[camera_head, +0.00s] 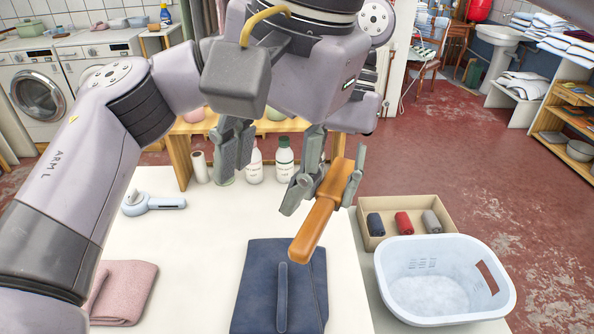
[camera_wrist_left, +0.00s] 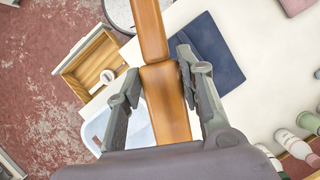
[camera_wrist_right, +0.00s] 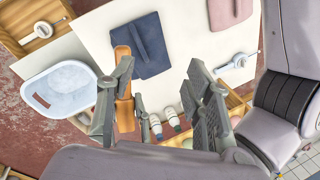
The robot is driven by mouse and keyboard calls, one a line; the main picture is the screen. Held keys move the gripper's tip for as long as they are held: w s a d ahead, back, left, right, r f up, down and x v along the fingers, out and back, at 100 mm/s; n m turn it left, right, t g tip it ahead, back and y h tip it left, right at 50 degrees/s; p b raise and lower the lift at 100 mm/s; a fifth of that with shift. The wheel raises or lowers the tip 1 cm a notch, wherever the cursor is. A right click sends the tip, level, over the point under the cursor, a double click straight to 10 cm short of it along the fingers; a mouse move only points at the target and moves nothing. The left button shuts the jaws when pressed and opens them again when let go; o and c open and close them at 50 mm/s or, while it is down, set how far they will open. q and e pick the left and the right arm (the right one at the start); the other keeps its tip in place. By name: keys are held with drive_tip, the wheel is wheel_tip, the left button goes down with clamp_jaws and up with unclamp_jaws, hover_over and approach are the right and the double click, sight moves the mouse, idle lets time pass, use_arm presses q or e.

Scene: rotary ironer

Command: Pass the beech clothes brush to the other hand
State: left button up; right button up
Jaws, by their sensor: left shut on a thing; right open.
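The beech clothes brush (camera_head: 314,225) is an orange-brown wooden bar, held tilted in the air above the table, near the folded navy cloth. My left gripper (camera_head: 325,188) is shut on it; in the left wrist view the brush (camera_wrist_left: 160,85) runs between the fingers (camera_wrist_left: 157,92). My right gripper (camera_head: 268,160) is open and empty, left of the brush in the head view. In the right wrist view its fingers (camera_wrist_right: 155,105) are wide apart, and the brush (camera_wrist_right: 123,75) appears beside and partly behind the left finger. Whether that finger touches it, I cannot tell.
The white table (camera_head: 195,240) bears the navy cloth (camera_head: 255,290), a pink folded cloth (camera_head: 125,292) and a grey-blue tool (camera_head: 150,203). A pale blue basin (camera_head: 445,310) and a box of rolled cloths (camera_head: 445,212) stand right. White bottles (camera_head: 284,160) stand behind.

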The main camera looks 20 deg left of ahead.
sight(312, 222)
drive_tip(key=w+d+f+t+h, duration=0.1)
drive_tip(key=w+f, duration=0.1)
drive_tip(key=f, duration=0.2)
drive_tip(key=w+d+f+n+t+h, duration=0.1)
drive_tip(key=w+f, duration=0.1)
drive_tip(key=f, duration=0.2)
drive_tip(key=w+d+f+t+h, duration=0.1)
drive_tip(key=w+f+t, duration=0.1)
drive_tip(key=f, duration=0.2)
drive_tip(key=shift+w+f+h, duration=0.2)
drive_tip(key=shift+f+h, duration=0.05)
drive_tip(key=shift+h, duration=0.05)
drive_tip(key=shift+c, duration=0.6)
use_arm(q)
drive_tip(key=shift+d, duration=0.1)
use_arm(e)
clamp_jaws()
use_arm(q)
drive_tip(key=o, duration=1.2)
